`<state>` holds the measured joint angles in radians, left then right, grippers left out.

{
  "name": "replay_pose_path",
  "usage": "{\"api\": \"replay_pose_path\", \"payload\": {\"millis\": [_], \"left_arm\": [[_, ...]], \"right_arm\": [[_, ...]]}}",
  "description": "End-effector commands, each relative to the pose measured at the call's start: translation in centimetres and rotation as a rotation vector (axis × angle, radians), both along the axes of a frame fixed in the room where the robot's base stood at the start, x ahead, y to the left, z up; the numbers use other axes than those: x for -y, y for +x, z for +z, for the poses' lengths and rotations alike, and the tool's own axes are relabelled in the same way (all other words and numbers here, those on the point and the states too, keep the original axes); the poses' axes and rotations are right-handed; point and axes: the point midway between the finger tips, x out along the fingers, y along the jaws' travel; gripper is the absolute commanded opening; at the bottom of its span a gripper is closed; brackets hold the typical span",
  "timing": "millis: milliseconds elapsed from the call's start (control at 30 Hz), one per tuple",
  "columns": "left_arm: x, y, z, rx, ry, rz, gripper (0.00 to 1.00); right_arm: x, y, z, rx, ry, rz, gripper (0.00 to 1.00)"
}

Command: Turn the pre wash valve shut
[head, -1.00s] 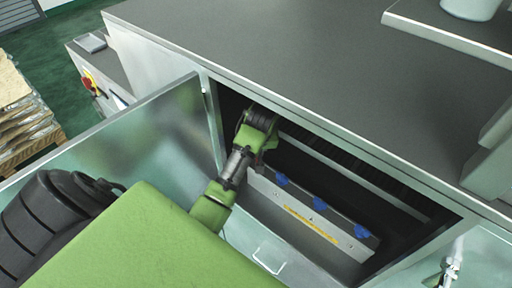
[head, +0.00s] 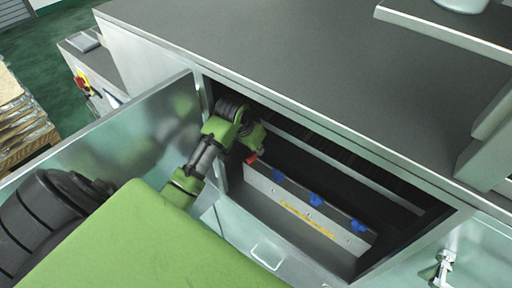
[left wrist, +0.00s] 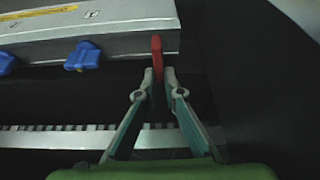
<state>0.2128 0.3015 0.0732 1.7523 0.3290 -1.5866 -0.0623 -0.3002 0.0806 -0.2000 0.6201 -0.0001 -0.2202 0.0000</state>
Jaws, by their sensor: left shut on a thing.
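My left gripper (left wrist: 155,85) is inside the open cabinet, its fingertips closed on a thin red handle (left wrist: 157,52) at the end of a grey metal manifold. The handle stands edge-on between the fingertips in the left wrist view. In the head view the red handle (head: 252,158) shows just below my left wrist; the fingertips are hard to make out there. Blue valve handles (left wrist: 83,57) sit along the same manifold, and they also show in the head view (head: 316,199). The label print is too small to read. My right gripper is out of view.
The open metal door (head: 135,125) stands left of the cabinet opening. A grey worktop (head: 290,75) lies above it. A yellow strip (head: 308,221) runs along the manifold's face. A dark wall (left wrist: 255,70) is close right of the gripper in the left wrist view.

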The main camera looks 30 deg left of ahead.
Motion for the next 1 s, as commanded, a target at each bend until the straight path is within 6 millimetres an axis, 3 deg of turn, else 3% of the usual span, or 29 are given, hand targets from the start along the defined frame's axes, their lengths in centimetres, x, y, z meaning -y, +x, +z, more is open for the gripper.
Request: {"api": "replay_pose_path", "payload": {"millis": [600,700,1000], "left_arm": [[0.02,0.07,0.09,0.002,0.002,-0.044,0.0],[0.02,0.06,0.09,0.002,0.001,-0.043,0.25],[0.05,0.02,0.02,0.0,0.0,-0.041,0.25]], "right_arm": [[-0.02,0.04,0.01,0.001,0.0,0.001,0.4],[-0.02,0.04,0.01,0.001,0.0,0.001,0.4],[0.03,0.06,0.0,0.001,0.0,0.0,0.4]]}}
